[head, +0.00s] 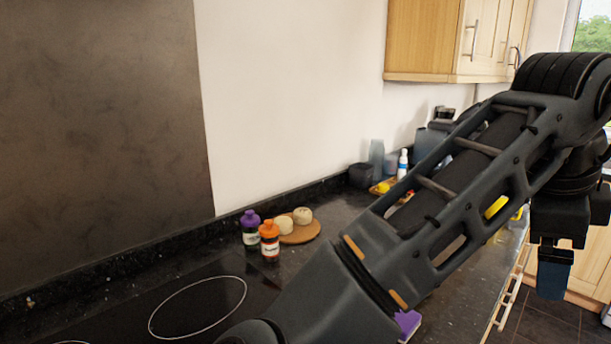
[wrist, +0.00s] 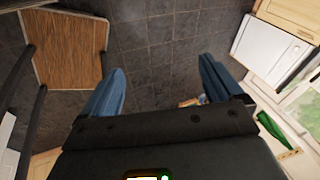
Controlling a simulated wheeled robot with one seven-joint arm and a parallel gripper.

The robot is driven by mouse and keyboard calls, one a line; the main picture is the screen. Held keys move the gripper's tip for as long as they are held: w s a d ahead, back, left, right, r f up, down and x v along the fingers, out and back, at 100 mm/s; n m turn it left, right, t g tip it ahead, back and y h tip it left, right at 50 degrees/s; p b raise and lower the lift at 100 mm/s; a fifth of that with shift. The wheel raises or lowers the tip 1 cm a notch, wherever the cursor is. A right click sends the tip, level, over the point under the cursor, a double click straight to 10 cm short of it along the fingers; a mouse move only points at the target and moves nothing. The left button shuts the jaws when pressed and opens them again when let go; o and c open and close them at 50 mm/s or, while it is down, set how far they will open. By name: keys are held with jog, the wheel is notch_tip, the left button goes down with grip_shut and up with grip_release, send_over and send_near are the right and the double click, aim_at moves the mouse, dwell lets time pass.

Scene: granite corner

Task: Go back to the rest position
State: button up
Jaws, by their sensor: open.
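My gripper (wrist: 160,90) shows in the wrist view with its two blue fingers spread wide apart and nothing between them. It points down at the dark tiled floor (wrist: 155,45). In the head view my arm crosses the right half of the picture, bent at the elbow. My gripper (head: 553,272) hangs at the right, beyond the counter's front edge and apart from everything on the counter.
The dark counter (head: 345,212) holds a purple-capped bottle (head: 250,232), an orange-capped bottle (head: 269,243) and a round wooden board (head: 300,233) with two pale round items. A black hob (head: 200,300) lies at left. A wooden-topped piece (wrist: 65,50) stands on the floor.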

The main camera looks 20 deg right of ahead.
jog(key=w+d+r+n+t+h, duration=0.25)
jog(key=d+r+n+h, duration=0.25)
jog(key=d+n+h, duration=0.4)
jog(key=a+f+n+t+y, duration=0.6)
jog(key=a+f+n+t, duration=0.8)
jog(key=n, duration=0.5)
jog(key=s+a+f+n+g+y, duration=0.1)
jog(key=s+a+f+y, duration=0.2)
jog(key=s+a, duration=0.35)
jog(key=s+a+f+y, duration=0.2)
jog(key=s+a+f, duration=0.15)
jog(key=s, duration=0.65)
jog(key=s+a+f+n+g+y, duration=0.1)
jog(key=s+a+f+y, duration=0.2)
jog(key=s+a, duration=0.4)
notch_tip(320, 180, down, 9)
jog(key=d+b, duration=0.1)
jog(key=b, duration=0.7)
jog(key=shift+s+d+b, duration=0.25)
jog(key=shift+s+b, duration=0.1)
jog(key=shift+s, duration=0.1)
jog(key=shift+r+t, duration=0.1)
jog(key=shift+t, duration=0.15)
